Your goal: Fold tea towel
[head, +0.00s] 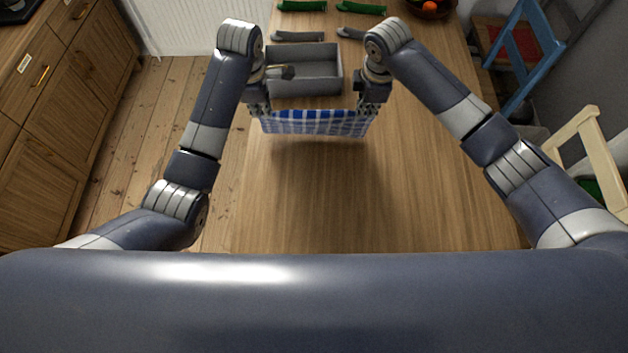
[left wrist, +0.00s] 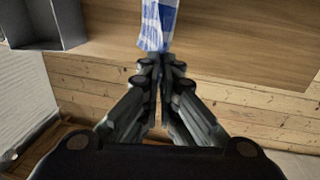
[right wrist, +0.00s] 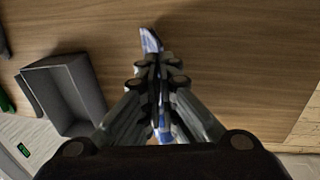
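The blue and white checked tea towel (head: 315,123) hangs stretched between my two grippers above the wooden table (head: 330,200). My left gripper (head: 259,110) is shut on its left end, and the towel also shows at the fingertips in the left wrist view (left wrist: 158,25). My right gripper (head: 367,110) is shut on its right end, and a narrow strip of it shows beyond the fingertips in the right wrist view (right wrist: 150,40). The towel's lower edge appears to be off the table, with a shadow below it. The fingertips partly hide the held ends.
A grey open box (head: 318,85) stands just behind the towel, with a utensil (head: 285,72) in it. Grey-handled items and green items (head: 302,6) lie further back, near a bowl with orange fruit (head: 429,6). A blue chair (head: 525,50) stands at the right. The near tabletop is clear.

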